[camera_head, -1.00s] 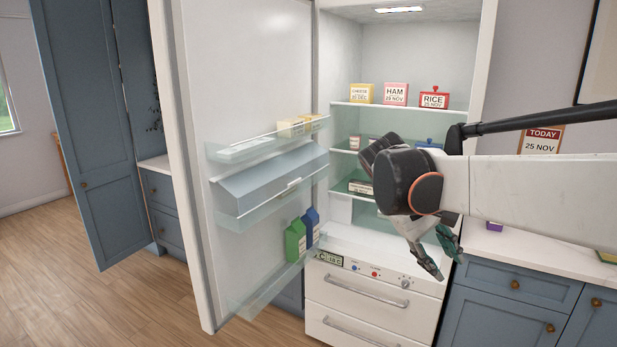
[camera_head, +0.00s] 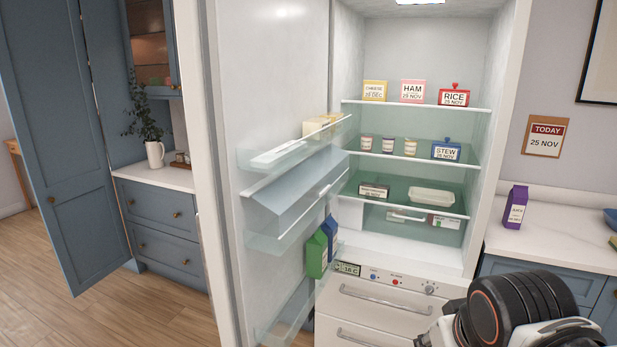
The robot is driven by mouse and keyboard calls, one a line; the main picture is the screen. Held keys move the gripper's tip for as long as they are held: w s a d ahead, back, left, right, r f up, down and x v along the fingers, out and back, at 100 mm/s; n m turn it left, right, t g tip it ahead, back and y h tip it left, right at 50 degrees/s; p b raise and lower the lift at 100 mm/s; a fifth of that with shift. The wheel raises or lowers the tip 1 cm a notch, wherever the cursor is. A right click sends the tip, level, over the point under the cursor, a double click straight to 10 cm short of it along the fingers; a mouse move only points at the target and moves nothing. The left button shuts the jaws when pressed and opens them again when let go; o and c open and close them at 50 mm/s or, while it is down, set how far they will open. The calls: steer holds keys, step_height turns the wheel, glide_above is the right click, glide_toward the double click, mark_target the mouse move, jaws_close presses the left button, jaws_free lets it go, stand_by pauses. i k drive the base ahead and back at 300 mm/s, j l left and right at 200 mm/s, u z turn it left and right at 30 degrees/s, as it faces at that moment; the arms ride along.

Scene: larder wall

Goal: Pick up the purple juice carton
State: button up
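The purple juice carton (camera_head: 515,208) stands upright on the white counter (camera_head: 556,240) to the right of the open fridge. It has a white label and a slanted top. My arm shows at the lower right, in front of the lower cabinets and below the carton in the picture. It is apart from the carton. The fingers of my gripper do not show in this view.
The fridge door (camera_head: 272,80) stands wide open to the left, with green and blue cartons (camera_head: 317,254) in its low rack. Labelled boxes and jars stand on the fridge shelves. A blue bowl (camera_head: 611,218) sits at the counter's right edge.

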mark_target(518, 199)
steer(key=i+j+z, duration=0.2)
steer(key=j+z, duration=0.2)
steer(key=j, duration=1.2)
steer(key=j+z, duration=0.35)
steer(key=j, duration=1.3)
steer(key=i+l+z, duration=0.1)
steer(key=l, duration=0.75)
steer(key=i+l+z, duration=0.15)
steer(key=l, duration=0.3)
steer(key=i+l+z, duration=0.1)
steer(key=l, duration=0.3)
steer(key=i+l+z, duration=0.1)
steer(key=l, duration=0.3)
steer(key=i+l, duration=0.2)
steer(key=l, duration=0.2)
steer(key=i+j+z, duration=0.1)
steer(key=i+z, duration=0.15)
steer(key=i, duration=0.25)
steer(key=i+j+z, duration=0.2)
steer(key=i, duration=0.35)
steer(key=i+j+z, duration=0.25)
steer(key=i, duration=0.25)
steer(key=j, duration=0.1)
